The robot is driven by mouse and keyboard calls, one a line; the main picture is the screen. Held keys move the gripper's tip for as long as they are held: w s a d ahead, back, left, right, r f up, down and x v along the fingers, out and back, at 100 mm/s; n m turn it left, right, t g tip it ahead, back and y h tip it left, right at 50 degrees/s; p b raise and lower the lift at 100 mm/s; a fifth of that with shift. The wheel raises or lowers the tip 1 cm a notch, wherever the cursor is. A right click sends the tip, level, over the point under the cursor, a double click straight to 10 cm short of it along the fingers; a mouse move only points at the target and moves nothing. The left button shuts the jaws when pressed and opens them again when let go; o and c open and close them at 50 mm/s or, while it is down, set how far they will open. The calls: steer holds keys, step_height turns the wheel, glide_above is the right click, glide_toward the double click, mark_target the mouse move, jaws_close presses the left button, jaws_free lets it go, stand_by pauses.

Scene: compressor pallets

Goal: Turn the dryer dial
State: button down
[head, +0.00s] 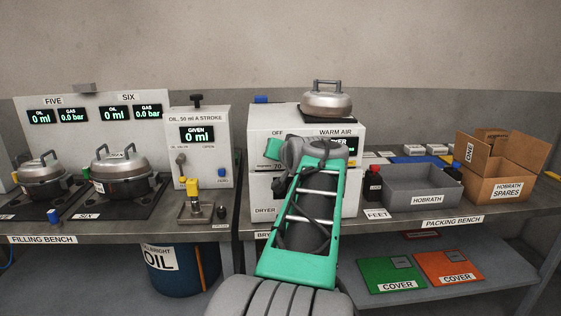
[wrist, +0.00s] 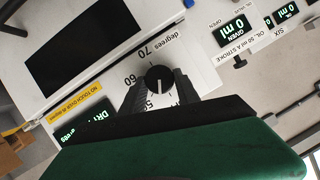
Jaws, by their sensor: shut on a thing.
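The dryer (head: 262,118) is a white box on the bench, with "OFF" and "WARM AIR" lettering on its front. My gripper (wrist: 160,88) has its two dark fingers on either side of the round black dial (wrist: 157,75), shut on it. A white pointer line on the dial points down in the wrist view, towards my gripper. The figures 70 and 50 and the word "degrees" show around the dial; other markings are partly hidden by the fingers. In the head view my arm and gripper cover the dial.
A lidded metal pot (head: 326,103) stands on top of the dryer. The oil unit (head: 212,118) stands to the left. A grey bin (head: 420,188) and a cardboard box (head: 492,172) stand to the right. A yellow "NO TOUCH" label (wrist: 77,102) is near the dial.

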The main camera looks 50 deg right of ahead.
steer(key=shift+w+a+f+n+g+h+b, duration=0.1)
steer(key=shift+n+g+h+b, duration=0.4)
steer(key=shift+n+b, duration=0.5)
steer(key=shift+w+a+f+n+g+h+b, duration=0.1)
steer(key=shift+n+g+h+b, duration=0.2)
steer(key=shift+n+g+b, duration=0.5)
steer(key=shift+r, duration=0.1)
steer(key=c, duration=0.9)
jaws_free()
steer(key=shift+d, duration=0.1)
steer(key=shift+r, duration=0.1)
steer(key=v, duration=0.7)
steer(key=shift+s+a, duration=0.3)
steer(key=shift+s, duration=0.05)
steer(key=shift+r, duration=0.1)
